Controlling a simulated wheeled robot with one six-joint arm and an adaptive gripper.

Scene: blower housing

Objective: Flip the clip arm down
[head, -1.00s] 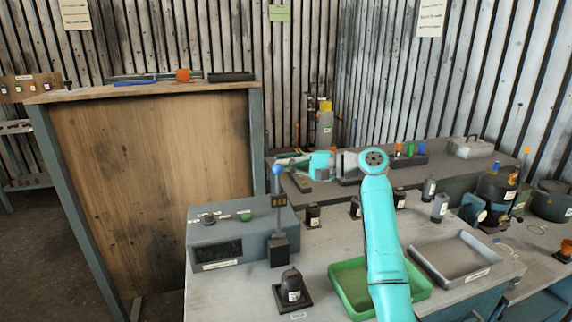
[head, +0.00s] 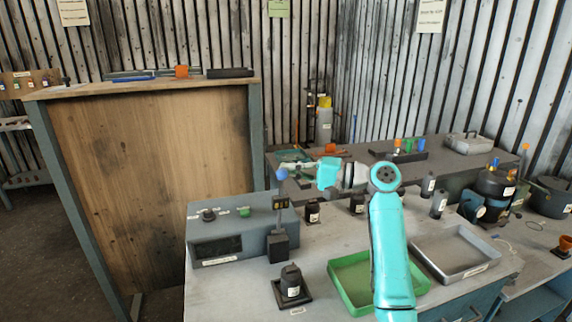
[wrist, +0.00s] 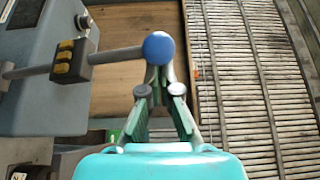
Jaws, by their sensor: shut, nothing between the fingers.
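The clip arm is a thin grey rod tipped with a blue ball (head: 282,174). It stands about upright above a dark base block (head: 279,245) at the right front of the grey box, with a black-and-yellow block (head: 281,203) partway up. In the wrist view the rod (wrist: 118,55) comes in from the left and its blue ball (wrist: 158,47) is at my fingertips. My gripper (wrist: 159,73) is shut and empty, with the tips close to the ball; I cannot tell whether they touch. In the head view my fingers are small and unclear behind the ball.
The grey box (head: 226,238) carries a dark knob and a green button. A black jar (head: 291,282) stands on a dark plate in front. A green tray (head: 348,272) and a grey tray (head: 452,255) lie to the right. A tall wooden panel (head: 150,165) stands at left.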

